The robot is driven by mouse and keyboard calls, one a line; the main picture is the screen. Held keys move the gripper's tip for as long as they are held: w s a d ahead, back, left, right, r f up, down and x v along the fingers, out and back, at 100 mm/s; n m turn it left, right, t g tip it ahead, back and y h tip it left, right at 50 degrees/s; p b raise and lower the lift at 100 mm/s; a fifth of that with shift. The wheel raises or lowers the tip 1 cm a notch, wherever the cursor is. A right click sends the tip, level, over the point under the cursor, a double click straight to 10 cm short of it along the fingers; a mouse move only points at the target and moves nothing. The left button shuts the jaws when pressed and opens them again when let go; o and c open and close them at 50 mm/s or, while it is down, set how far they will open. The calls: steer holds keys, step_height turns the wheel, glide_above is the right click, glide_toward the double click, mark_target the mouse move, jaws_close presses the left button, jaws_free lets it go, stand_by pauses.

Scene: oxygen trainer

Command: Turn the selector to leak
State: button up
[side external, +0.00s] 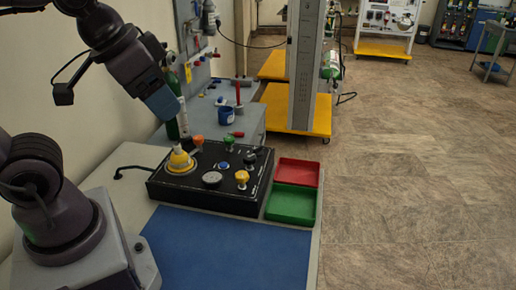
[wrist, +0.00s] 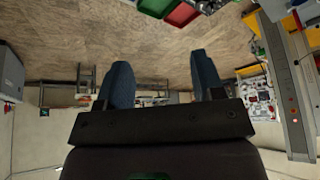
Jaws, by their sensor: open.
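A black control box (side external: 196,193) lies on the bench in the side external view. On top it carries a yellow dome-shaped part (side external: 180,160), an orange knob (side external: 197,141), a green knob (side external: 229,142), a black knob (side external: 250,159), a yellow knob (side external: 242,177), a blue button and a round gauge. Its markings are too small to read, so I cannot tell which knob is the selector. My gripper (side external: 164,108) is above and behind the box's left side, apart from it. In the wrist view my gripper (wrist: 162,72) is open, with nothing between its fingers.
A red tray (side external: 319,173) and a green tray (side external: 312,213) sit right of the box. A blue mat (side external: 220,250) lies clear in front.

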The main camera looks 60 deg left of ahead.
steer(key=w+a+f+n+g, duration=0.2)
steer(key=w+a+f+g, duration=0.1)
steer(key=w, duration=0.4)
steer(key=n+g, duration=0.2)
steer(key=n, duration=1.7)
glide_toward(258, 147)
step_height(258, 147, down, 9)
steer(key=shift+w+f, duration=0.1)
steer(key=c, duration=0.9)
